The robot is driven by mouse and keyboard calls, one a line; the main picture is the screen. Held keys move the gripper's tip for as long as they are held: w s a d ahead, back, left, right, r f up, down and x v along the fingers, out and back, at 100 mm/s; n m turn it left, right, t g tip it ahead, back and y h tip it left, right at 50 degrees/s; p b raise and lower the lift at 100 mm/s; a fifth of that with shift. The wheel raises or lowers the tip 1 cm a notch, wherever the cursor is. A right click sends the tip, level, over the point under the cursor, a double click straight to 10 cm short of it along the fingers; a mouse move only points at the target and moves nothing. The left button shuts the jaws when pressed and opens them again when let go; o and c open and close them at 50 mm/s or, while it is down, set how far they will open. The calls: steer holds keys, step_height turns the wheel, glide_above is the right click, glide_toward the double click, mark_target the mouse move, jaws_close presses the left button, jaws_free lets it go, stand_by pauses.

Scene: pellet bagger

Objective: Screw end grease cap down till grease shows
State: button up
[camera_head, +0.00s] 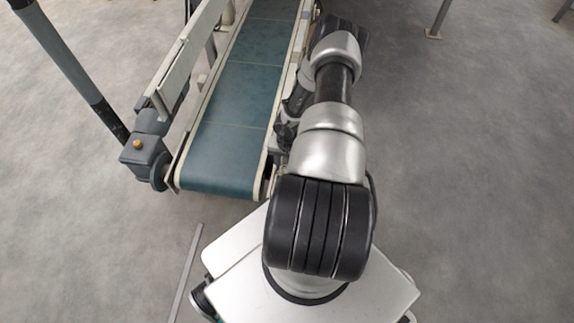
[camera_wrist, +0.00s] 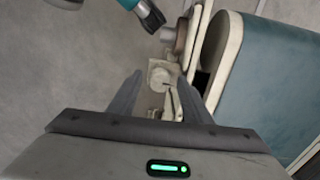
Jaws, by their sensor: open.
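In the wrist view my gripper (camera_wrist: 160,78) is open, its two dark fingers apart with nothing held. Between and beyond the fingertips is a pale blocky housing (camera_wrist: 161,73) with a rounded face, beside the conveyor's end; whether it touches the fingers I cannot tell. No grease cap can be made out clearly on it, and no grease is visible. In the head view a small brass-orange cap (camera_head: 138,144) sits on a grey housing (camera_head: 146,158) at the near left corner of the conveyor. My gripper is hidden behind my arm there.
The conveyor's teal belt (camera_head: 228,133) runs away from me; its rounded end also shows at right in the wrist view (camera_wrist: 268,75). A dark post (camera_head: 75,66) stands at left. A teal-and-black cylinder (camera_wrist: 145,13) is at the wrist view's top. Open grey floor lies right.

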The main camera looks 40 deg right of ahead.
steer(key=c, duration=1.1)
